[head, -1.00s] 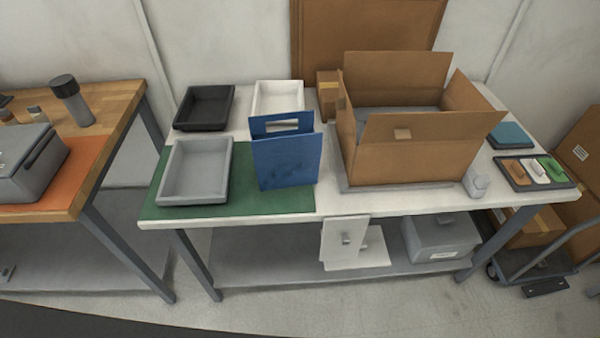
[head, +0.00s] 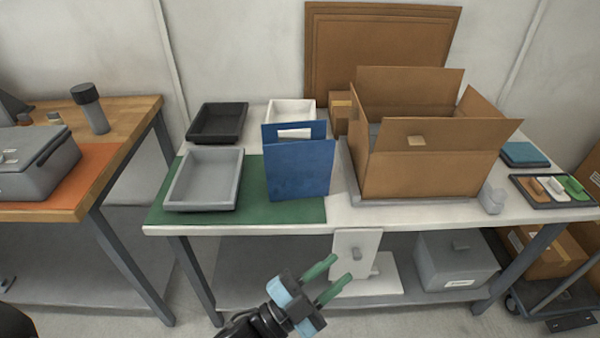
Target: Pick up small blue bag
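The small blue bag (head: 300,170) stands upright on the right part of the green mat (head: 232,216), near the front edge of the white table. It has a cut-out handle opening in its back panel. My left gripper (head: 331,274) is below and in front of the table edge, lower than the bag and apart from it. Its two green fingers are spread with nothing between them. My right gripper is not in view.
A grey tray (head: 171,190) is left of the bag, with a black tray (head: 218,138) and a white tray (head: 291,104) behind. An open cardboard box (head: 430,174) stands close on the right. A lower shelf holds a grey bin (head: 455,265).

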